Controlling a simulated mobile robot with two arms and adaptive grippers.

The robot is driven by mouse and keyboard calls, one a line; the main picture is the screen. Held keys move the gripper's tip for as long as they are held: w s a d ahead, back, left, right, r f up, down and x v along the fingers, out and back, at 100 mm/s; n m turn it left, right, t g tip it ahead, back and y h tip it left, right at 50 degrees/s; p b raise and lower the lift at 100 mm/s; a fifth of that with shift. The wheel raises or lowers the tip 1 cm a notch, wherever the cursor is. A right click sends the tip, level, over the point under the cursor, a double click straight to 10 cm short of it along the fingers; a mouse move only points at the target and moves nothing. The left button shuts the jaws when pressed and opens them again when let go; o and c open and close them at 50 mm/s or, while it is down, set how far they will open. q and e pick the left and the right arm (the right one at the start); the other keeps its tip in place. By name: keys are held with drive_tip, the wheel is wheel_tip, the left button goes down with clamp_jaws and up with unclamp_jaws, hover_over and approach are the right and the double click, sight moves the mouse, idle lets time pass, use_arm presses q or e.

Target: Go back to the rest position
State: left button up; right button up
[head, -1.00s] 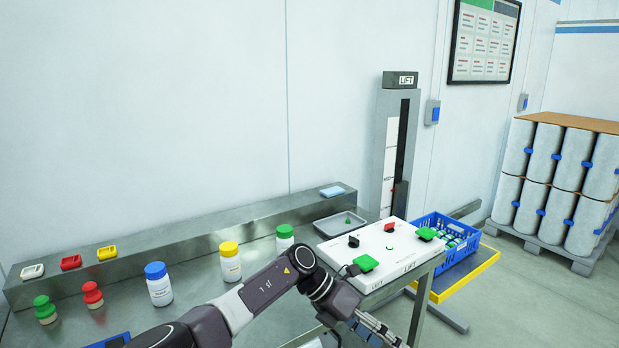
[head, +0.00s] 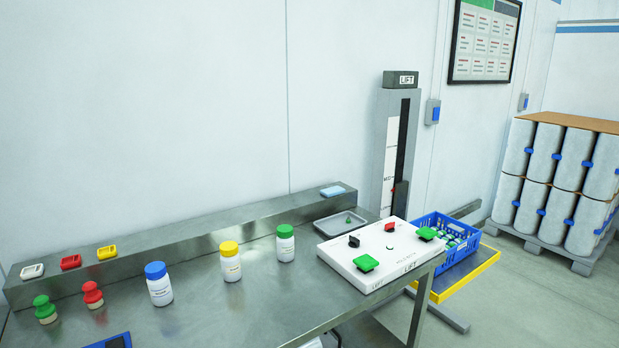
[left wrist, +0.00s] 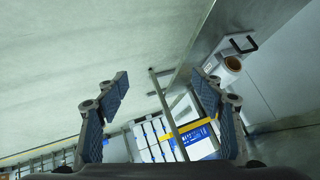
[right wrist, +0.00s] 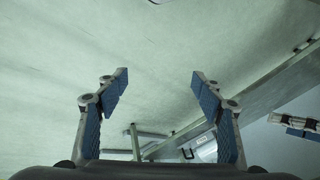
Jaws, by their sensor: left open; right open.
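My left gripper (left wrist: 160,92) is open and empty in the left wrist view, with its two fingers wide apart. My right gripper (right wrist: 160,82) is open and empty in the right wrist view. Neither gripper shows in the head view. The steel bench (head: 210,310) carries a white control box (head: 385,252) marked LIFT, with green and red knobs or buttons on top. Bottles with a blue cap (head: 159,285), a yellow cap (head: 231,262) and a green cap (head: 285,243) stand upright on the bench, clear of both grippers.
A blue crate (head: 447,240) sits on a yellow-edged platform (head: 470,273) beside the lift column (head: 393,150). Green (head: 45,309) and red (head: 92,295) stamp-like pieces stand at the left. A grey tray (head: 340,224) lies behind the box. Stacked drums (head: 555,180) stand right.

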use_arm(q)
drive_tip(key=s+a+f+n+g+y, duration=0.1)
drive_tip(key=s+a+f+n+g, duration=0.1)
drive_tip(key=s, duration=1)
drive_tip(key=s+a+f+n+g+y, duration=0.1)
drive_tip(key=s+a+f+n+g, duration=0.2)
drive_tip(key=s, duration=0.8)
drive_tip(key=s+a+f+n+g+y, duration=0.1)
drive_tip(key=s+a+f+n+g, duration=0.1)
drive_tip(key=s+a+f, duration=0.4)
drive_tip(key=s+a+n, duration=0.1)
drive_tip(key=s+a, duration=0.2)
drive_tip(key=s, duration=0.3)
drive_tip(key=shift+s+f+y, duration=0.15)
drive_tip(key=shift+s+y, duration=0.15)
drive_tip(key=shift+y, duration=0.1)
use_arm(e)
drive_tip(key=s+d+f+n+g+h, duration=0.1)
drive_tip(key=s+d+f+n+g, duration=0.1)
drive_tip(key=s, duration=0.5)
drive_tip(key=s+d+f+n+g, duration=0.1)
drive_tip(key=s+d+f+n, duration=0.2)
drive_tip(key=s+d, duration=0.2)
drive_tip(key=s, duration=0.3)
drive_tip(key=shift+n+g+h, duration=0.4)
drive_tip(key=shift+d, duration=0.1)
